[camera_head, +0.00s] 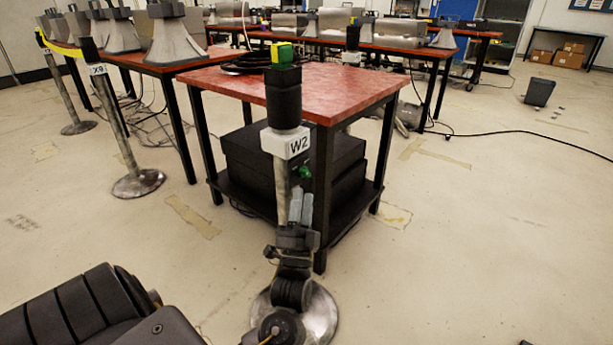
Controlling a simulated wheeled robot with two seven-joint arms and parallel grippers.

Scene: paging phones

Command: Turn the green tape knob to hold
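A metal post (281,182) with a black upper sleeve and a white W2 label stands in front of a red-topped table. A small green knob (304,172) sits on the right side of the post, below the label. A larger green and yellow piece (282,55) caps the post. My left gripper (301,190) points up in front of the post, with its two grey fingertips just below the green knob. The fingers look close together, but their gap is unclear. I cannot tell whether they touch the knob. My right gripper is not in view.
The red-topped table (345,88) stands right behind the post, with black cases (240,160) on its lower shelf. Another post (118,130) with a label and yellow tape stands at left. Cables lie on the floor. The floor at right is mostly clear.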

